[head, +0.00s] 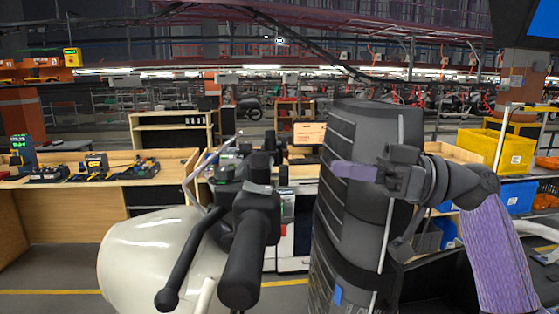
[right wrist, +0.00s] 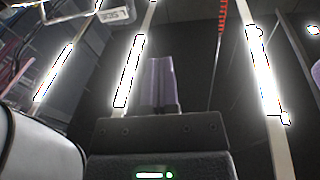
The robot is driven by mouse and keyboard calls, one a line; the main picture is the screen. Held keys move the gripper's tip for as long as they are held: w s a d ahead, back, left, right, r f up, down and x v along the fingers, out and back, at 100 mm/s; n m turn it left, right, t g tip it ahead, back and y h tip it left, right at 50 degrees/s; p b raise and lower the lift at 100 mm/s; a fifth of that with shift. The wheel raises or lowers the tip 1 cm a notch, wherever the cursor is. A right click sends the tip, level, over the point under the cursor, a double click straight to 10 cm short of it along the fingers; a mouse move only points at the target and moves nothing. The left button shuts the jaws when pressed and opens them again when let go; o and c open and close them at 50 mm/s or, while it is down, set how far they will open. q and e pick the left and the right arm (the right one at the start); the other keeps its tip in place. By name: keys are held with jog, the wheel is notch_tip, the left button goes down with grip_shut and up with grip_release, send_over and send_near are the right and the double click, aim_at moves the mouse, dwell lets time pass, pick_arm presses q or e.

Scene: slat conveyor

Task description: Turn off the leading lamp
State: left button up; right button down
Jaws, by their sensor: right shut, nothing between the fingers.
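No lit lamp can be made out on the vehicle, and no lamp switch is clear. The vehicle shows a white rounded body (head: 150,255) and a dark handlebar grip (head: 246,255) with a lever in the head view. My right gripper (head: 340,170) has purple fingers pointing left, to the right of the handlebar and in front of a tall dark panelled thing (head: 345,225). In the right wrist view, its fingers (right wrist: 160,85) are together with nothing between them. My left gripper is out of view.
Wooden workbenches (head: 65,200) with tools stand behind on the left. Yellow (head: 495,152) and blue (head: 518,197) bins stand at the right. A dark screen edge (head: 520,25) hangs top right. In the right wrist view, a pale rounded surface (right wrist: 40,150) is at lower left.

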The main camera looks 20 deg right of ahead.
jog(key=shift+s+d+r+n+g+y, duration=0.1)
jog(key=shift+s+r+n+g+y, duration=0.15)
jog(key=shift+r, duration=0.25)
jog(key=shift+s+r+n+g+y, duration=0.15)
jog(key=shift+s+r+n, duration=0.1)
jog(key=shift+s+r, duration=0.15)
notch_tip(320, 180, up, 2)
jog(key=p, duration=0.6)
send_over(264, 189)
jog(key=d, duration=0.3)
jog(key=shift+s+a, duration=0.25)
jog(key=shift+s, duration=0.1)
jog(key=a+f, duration=0.2)
jog(key=f, duration=0.1)
jog(key=shift+w+p, duration=0.4)
jog(key=shift+a+f, duration=0.2)
jog(key=shift+f, duration=0.4)
